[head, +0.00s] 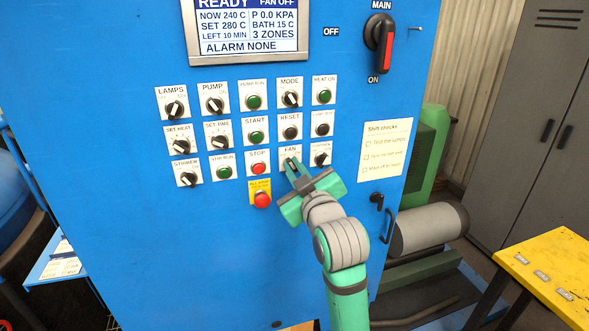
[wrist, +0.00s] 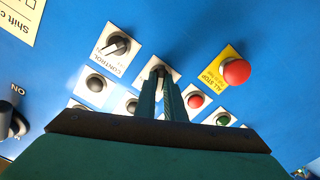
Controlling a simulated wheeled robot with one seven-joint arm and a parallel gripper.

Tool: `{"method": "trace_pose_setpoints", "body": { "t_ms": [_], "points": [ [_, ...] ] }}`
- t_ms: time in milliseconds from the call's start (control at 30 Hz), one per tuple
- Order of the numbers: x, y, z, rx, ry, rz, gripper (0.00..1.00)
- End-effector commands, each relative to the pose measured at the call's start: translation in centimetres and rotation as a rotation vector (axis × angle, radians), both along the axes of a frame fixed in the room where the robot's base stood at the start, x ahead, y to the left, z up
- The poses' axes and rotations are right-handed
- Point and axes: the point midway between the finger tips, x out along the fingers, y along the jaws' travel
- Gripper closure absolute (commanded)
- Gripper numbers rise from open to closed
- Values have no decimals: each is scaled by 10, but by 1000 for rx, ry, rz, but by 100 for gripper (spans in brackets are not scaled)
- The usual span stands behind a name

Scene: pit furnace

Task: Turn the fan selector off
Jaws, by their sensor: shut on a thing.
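The fan selector (head: 289,160) is a small knob on a white plate labelled FAN, in the bottom row of the blue control panel (head: 150,240). My gripper (head: 292,167) reaches it from below right, its fingers shut on the knob. In the wrist view, the fingertips (wrist: 160,80) meet the selector (wrist: 158,69) and cover most of it, so its pointer angle cannot be read. The display (head: 248,25) above reads FAN OFF at its top right.
The red all-stop button (head: 262,200) sits on a yellow plate close to my gripper's left. The red stop button (head: 258,169) is left of the fan plate, and a control knob (head: 320,159) is right of it. The main switch (head: 380,42) is higher up.

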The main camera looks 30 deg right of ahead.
Motion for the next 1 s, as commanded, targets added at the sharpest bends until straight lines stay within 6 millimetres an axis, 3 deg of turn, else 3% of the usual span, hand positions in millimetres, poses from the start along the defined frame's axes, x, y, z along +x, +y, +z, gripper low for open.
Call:
{"method": "trace_pose_setpoints", "body": {
  "t_ms": [567,600,667,1000],
  "points": [
    [0,0,1,-34,8,0,100],
    [0,0,1,-34,8,0,86],
    [0,0,1,-34,8,0,72],
    [0,3,0,-33,8,3,72]
  ]
}}
